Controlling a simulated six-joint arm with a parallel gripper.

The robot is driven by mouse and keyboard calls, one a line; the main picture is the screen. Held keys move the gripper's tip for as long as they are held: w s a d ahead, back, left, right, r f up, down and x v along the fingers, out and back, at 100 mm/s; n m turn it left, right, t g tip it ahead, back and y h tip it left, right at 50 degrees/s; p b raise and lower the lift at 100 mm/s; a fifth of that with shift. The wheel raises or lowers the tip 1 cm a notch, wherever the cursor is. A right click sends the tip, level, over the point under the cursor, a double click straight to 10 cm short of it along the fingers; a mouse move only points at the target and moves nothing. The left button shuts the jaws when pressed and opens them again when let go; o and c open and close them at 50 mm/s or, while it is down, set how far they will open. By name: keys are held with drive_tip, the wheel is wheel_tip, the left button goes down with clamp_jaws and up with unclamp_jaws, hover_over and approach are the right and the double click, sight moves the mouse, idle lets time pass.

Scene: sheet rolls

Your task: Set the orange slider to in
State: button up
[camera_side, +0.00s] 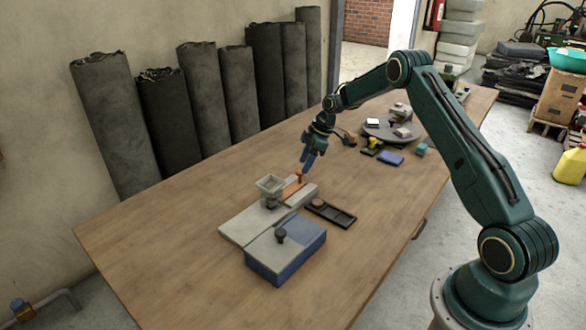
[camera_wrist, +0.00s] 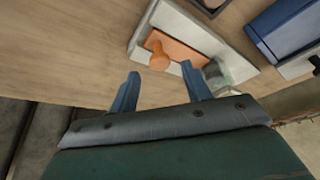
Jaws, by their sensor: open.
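The orange slider (camera_side: 293,189) is a flat orange plate with an upright knob, set in a light grey block (camera_side: 236,227) on the table. In the wrist view the slider (camera_wrist: 182,47) lies in its grey block, with its round knob (camera_wrist: 159,60) near one edge of the block. My gripper (camera_side: 308,162) is above the table, close to the knob. In the wrist view my gripper (camera_wrist: 158,84) has its blue fingers spread apart, with the knob just beyond the gap between the tips. Nothing is held. I cannot tell from these views whether the slider is in or out.
A clear-grey cup-like box (camera_side: 270,187) stands beside the slider. A blue box with a grey lid and dark knob (camera_side: 286,250) sits in front. A dark tray (camera_side: 331,213) lies to the right. A round turntable (camera_side: 389,131) with small items is farther back. The table's left side is clear.

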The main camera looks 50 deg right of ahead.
sight(291, 185)
drive_tip(key=shift+x, duration=1.35)
